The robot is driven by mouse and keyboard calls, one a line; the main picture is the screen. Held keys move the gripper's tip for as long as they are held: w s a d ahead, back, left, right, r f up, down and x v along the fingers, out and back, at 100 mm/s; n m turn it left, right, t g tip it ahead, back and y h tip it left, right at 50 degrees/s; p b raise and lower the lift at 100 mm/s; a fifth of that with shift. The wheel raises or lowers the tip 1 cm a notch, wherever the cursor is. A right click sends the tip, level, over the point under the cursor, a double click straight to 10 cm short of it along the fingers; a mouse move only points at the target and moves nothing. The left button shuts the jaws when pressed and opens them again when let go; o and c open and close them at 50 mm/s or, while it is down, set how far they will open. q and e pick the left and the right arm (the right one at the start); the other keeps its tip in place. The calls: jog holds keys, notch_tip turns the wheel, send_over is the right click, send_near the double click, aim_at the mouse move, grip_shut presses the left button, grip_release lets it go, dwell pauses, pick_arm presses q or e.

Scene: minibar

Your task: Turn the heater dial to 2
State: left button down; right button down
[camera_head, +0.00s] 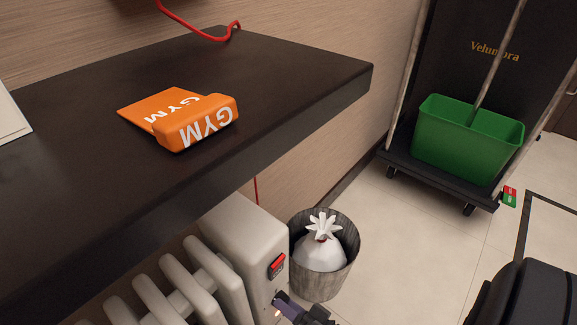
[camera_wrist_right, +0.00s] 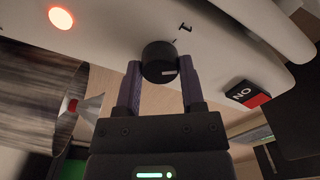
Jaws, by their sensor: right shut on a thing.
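The white heater (camera_head: 245,235) stands under the dark counter in the head view, its end panel facing right. Its round black dial (camera_wrist_right: 158,58) shows in the wrist view, with a small pale mark low on its face. A printed mark like a "1" and a short tick sit on the panel just above the dial. My right gripper (camera_wrist_right: 160,70) has one finger on each side of the dial, shut on it. In the head view my right gripper (camera_head: 290,303) is at the heater's lower end panel, and the dial is hidden there. My left gripper is not in view.
A red rocker switch (camera_head: 277,265) and a lit orange lamp (camera_wrist_right: 61,18) are on the heater panel. A bin (camera_head: 326,280) with a white bag stands close beside the heater. The counter (camera_head: 290,100) overhangs it, with an orange GYM towel (camera_head: 185,115) on top.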

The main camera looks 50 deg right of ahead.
jog(key=m, duration=0.6)
jog(key=shift+m, duration=0.4)
dwell(0.4)
jog(key=shift+c, duration=1)
grip_release()
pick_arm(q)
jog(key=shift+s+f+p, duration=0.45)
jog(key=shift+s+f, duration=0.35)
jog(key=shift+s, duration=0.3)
pick_arm(e)
jog(key=s, duration=1)
jog(key=shift+d, duration=0.4)
